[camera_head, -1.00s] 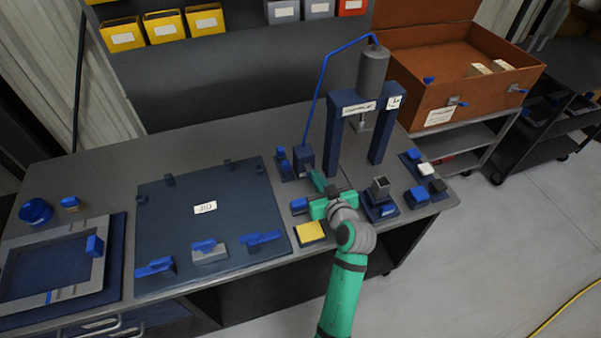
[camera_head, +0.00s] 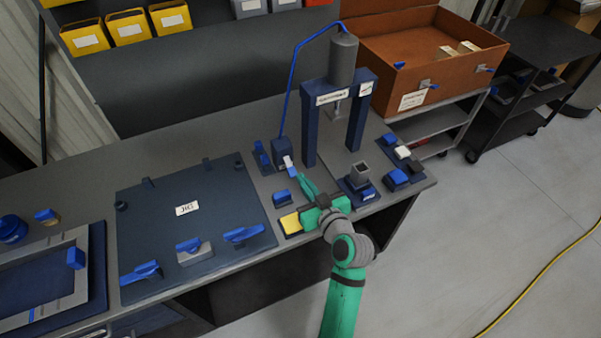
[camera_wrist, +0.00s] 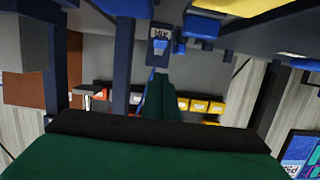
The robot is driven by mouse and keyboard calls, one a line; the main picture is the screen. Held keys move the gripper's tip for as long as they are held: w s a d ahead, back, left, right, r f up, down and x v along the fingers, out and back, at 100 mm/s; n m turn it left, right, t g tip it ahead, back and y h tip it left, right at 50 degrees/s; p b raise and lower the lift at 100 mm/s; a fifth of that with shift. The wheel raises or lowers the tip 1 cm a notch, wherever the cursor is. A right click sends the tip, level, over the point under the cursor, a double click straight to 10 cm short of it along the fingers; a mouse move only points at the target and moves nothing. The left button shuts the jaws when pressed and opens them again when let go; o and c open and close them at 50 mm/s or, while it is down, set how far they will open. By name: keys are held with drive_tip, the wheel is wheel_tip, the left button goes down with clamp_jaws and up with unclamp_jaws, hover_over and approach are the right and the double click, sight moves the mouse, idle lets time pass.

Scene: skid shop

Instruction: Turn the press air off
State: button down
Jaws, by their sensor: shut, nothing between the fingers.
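The press air valve is a small dark-blue box (camera_head: 281,150) at the left foot of the press, with the blue air hose (camera_head: 291,85) rising from it. Its pale and blue lever (camera_head: 290,166) points toward the front and slightly right. My green gripper (camera_head: 303,178) is shut and empty, just in front of the lever. Whether the tips touch it I cannot tell. In the wrist view, which looks upside down, the shut fingers (camera_wrist: 160,85) point at the valve's labelled face (camera_wrist: 160,38). The press (camera_head: 343,62) has a grey cylinder on a blue frame.
A blue block (camera_head: 281,197) and a yellow pad (camera_head: 290,223) lie close left of my gripper. A small fixture (camera_head: 359,178) stands to its right, with several switches (camera_head: 397,178) beyond. The jig plate (camera_head: 218,190) fills the bench to the left.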

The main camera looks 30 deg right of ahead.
drive_tip(key=s, duration=0.5)
drive_tip(key=shift+s+a+f, duration=0.15)
drive_tip(key=shift+s+f, duration=0.05)
drive_tip(key=shift+f, duration=0.2)
drive_tip(key=shift+s, duration=0.1)
